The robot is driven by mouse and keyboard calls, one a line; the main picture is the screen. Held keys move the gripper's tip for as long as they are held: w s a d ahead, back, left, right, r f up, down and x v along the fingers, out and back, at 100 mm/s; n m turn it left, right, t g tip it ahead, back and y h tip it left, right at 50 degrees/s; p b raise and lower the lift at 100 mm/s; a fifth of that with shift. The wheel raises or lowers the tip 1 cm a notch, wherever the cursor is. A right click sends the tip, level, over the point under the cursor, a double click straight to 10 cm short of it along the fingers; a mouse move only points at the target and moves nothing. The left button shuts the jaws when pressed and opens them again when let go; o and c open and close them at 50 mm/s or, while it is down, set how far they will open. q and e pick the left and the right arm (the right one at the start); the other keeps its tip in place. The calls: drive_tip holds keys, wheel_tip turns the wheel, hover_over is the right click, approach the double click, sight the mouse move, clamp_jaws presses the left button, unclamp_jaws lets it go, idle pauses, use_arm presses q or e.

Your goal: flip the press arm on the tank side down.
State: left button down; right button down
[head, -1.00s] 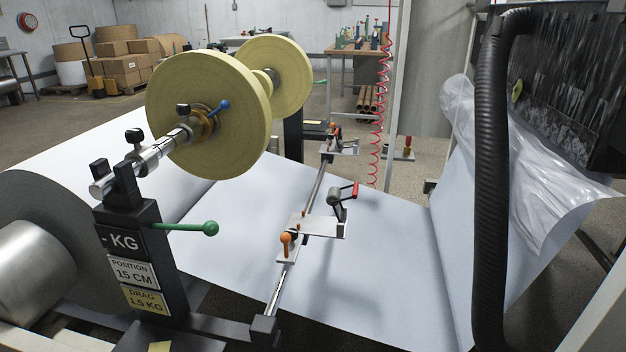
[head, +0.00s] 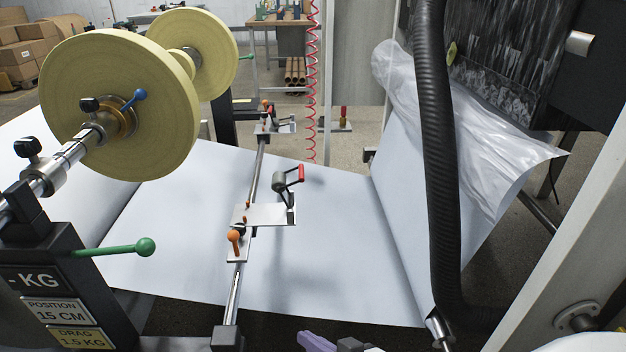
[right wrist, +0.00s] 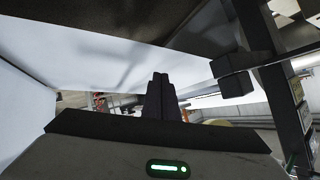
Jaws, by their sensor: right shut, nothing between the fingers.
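A press arm with a red handle (head: 290,178) and a dark roller end stands raised above a flat metal plate (head: 265,214) on the steel bar. The plate's clamp has an orange knob (head: 234,237). Farther along the bar is a second small bracket (head: 283,126), also with an orange knob; its details are too small to tell. Which one is on the tank side I cannot tell for sure. My right gripper (right wrist: 160,85) is shut and empty in the right wrist view, its dark fingers together. In the head view only purple and dark parts of it (head: 335,343) show at the bottom edge, well below the press arm.
The white paper web (head: 320,270) runs under the bar. A thick black hose (head: 441,150) hangs at right, before the clear film (head: 480,130) and dark tank-like box (head: 500,60). Yellow rolls (head: 120,95), a green-knobbed lever (head: 144,246) and a black stand (head: 60,270) are at left.

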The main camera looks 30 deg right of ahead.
drive_tip(key=w+d+r+m+t+h, duration=0.2)
drive_tip(key=w+d+r+m+h, duration=0.1)
drive_tip(key=w+d+r+m, duration=0.3)
drive_tip(key=w+d+r+m+t+h, duration=0.3)
drive_tip(key=w+d+r+m, duration=0.3)
drive_tip(key=d+r+m, duration=0.5)
drive_tip(key=shift+w+d+r+h, duration=0.15)
drive_tip(key=shift+d+r+h, duration=0.2)
drive_tip(key=shift+r, duration=0.6)
drive_tip(key=w+b, duration=0.3)
drive_tip(key=w, duration=0.8)
drive_tip(key=shift+w+a, duration=0.3)
drive_tip(key=shift+w, duration=0.05)
drive_tip(key=shift+a+r+p, duration=0.1)
drive_tip(key=shift+r+p, duration=0.1)
drive_tip(key=shift+p, duration=0.1)
